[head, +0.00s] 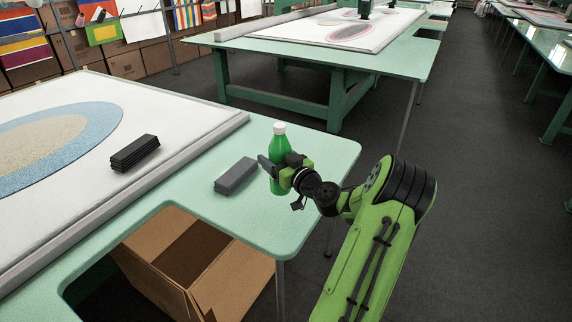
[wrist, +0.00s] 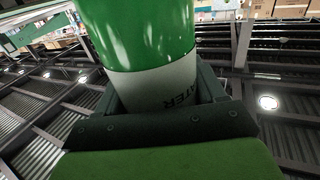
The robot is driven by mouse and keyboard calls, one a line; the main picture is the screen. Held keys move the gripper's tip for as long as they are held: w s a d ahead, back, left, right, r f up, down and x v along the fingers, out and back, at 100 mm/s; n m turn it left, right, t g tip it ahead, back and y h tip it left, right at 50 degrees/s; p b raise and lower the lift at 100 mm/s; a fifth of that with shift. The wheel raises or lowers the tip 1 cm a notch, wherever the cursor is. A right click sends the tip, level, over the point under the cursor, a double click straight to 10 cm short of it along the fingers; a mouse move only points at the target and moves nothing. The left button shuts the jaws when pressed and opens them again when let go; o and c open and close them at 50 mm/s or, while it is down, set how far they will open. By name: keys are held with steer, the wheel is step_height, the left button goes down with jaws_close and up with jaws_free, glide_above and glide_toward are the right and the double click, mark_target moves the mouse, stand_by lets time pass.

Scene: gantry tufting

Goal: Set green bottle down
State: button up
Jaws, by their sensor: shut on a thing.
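The green bottle (head: 280,145) has a white cap and stands upright at the right end of the green table (head: 310,165). My gripper (head: 272,172) is shut around its lower half from the right. In the wrist view the bottle (wrist: 145,40) fills the upper middle, with a pale label band between the fingers of my gripper (wrist: 165,100).
A grey block (head: 236,176) lies on the tabletop just left of the bottle. A dark stack (head: 135,153) lies on the white tufting cloth (head: 165,115). An open cardboard box (head: 200,270) is below the table. Bare tabletop lies right of and in front of the bottle.

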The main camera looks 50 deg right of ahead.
mark_target(276, 185)
steer(key=f+b, duration=0.1)
steer(key=f, duration=0.3)
steer(key=f+b, duration=0.1)
steer(key=f, duration=0.4)
steer(key=shift+w+a+f, duration=0.1)
steer(key=shift+a+f, duration=0.1)
steer(key=shift+f, duration=0.1)
steer(key=shift+f+b, duration=0.2)
steer(key=shift+b, duration=0.25)
steer(key=o, duration=1.5)
steer(key=shift+r, duration=0.15)
